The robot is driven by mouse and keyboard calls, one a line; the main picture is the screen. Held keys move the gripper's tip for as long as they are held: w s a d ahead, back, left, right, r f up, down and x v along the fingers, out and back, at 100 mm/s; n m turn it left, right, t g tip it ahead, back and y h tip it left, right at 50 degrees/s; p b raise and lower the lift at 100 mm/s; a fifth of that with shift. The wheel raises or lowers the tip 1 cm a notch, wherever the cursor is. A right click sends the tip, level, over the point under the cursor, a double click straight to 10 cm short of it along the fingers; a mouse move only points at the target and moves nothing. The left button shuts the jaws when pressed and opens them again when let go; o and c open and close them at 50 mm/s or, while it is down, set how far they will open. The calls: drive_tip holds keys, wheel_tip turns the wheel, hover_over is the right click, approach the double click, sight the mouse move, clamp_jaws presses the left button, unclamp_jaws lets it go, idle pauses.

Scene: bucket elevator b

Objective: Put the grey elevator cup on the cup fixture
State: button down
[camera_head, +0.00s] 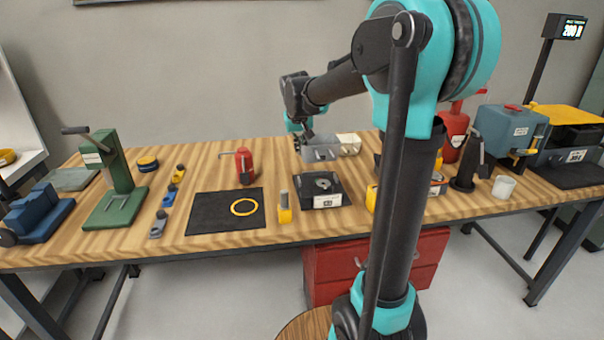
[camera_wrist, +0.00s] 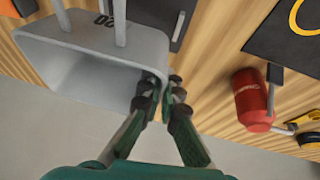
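The cup appears held just above the wood. A black block (camera_head: 335,184) with a round disc and white label stands in front of the cup; it may be the cup fixture, but I cannot tell.
A cream cup (camera_head: 350,143) sits right beside the grey one. A red canister (camera_head: 244,166) stands to the left, a black mat (camera_head: 215,213) with a yellow ring at front left. A yellow tool (camera_head: 285,210) stands left of the black block. A green press (camera_head: 117,190) is farther left.

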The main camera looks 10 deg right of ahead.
wheel_tip(320, 180, down, 10)
drive_tip(key=shift+r, duration=0.15)
idle(0.3)
drive_tip(key=c, duration=1.7)
unclamp_jaws()
drive_tip(key=v, duration=1.2)
